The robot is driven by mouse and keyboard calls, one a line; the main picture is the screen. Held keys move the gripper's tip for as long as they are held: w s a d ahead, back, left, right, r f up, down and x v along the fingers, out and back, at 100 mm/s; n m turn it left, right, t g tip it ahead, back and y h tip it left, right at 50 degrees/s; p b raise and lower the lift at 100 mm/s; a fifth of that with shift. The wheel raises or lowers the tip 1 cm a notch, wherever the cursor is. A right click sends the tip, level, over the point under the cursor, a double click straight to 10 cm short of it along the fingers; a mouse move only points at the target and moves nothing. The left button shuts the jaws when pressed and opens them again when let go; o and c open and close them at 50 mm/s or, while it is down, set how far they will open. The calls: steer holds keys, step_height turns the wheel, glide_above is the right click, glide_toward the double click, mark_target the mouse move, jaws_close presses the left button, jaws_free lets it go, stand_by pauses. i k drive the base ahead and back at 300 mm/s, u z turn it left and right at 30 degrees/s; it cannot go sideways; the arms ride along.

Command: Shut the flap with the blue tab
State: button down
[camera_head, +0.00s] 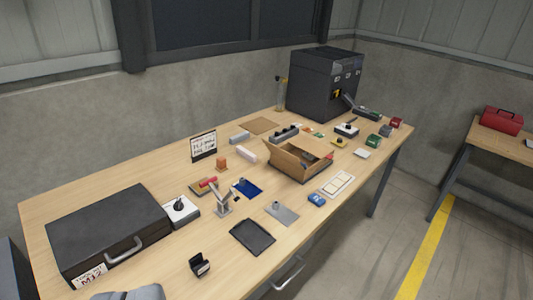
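An open cardboard box (285,165) stands right of the middle of the table, with its flaps spread outward and dark contents showing inside. I cannot make out a blue tab on any of its flaps. A flat blue plate (249,188) lies left of the box, with a small dark thing on it. A small blue block (316,199) lies in front of the box, apart from it. I cannot tell whether either blue thing belongs to a flap.
A black case (110,230) lies at the left of the wooden table (150,185). A dark machine (322,85) stands at the back right. A grey clamp-like device (221,205), a black tray (252,237) and a grey plate (282,213) lie in front. Bare wood shows along the left back.

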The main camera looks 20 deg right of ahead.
mark_target(290, 158)
steer(key=z, duration=0.2)
steer(key=i, duration=1.1)
steer(key=z, duration=0.6)
